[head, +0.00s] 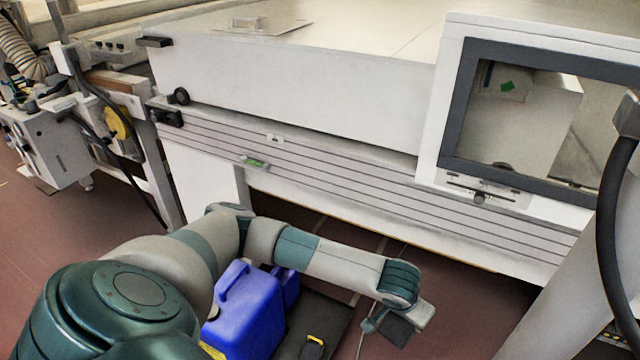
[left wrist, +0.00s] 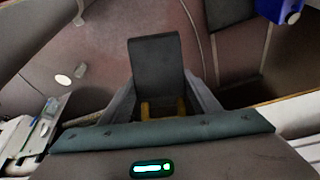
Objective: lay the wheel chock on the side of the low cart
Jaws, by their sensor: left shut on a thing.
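My left gripper (head: 398,326) reaches in at the lower middle of the head view, beyond the right edge of the low cart. It is shut on a dark block, which I take for the wheel chock (head: 397,333). In the left wrist view the chock (left wrist: 156,62) is a dark slab with yellow at its near end, between the fingers of my left gripper (left wrist: 163,105). The low cart (head: 331,312) has a dark deck, partly hidden by my arm. My right gripper is not in view.
A blue jerrycan (head: 243,312) stands on the cart, and a small black and yellow item (head: 312,346) is at its near side. The long white machine (head: 290,85) with a ribbed side rail (head: 330,165) runs behind. A black cable (head: 606,215) hangs at right.

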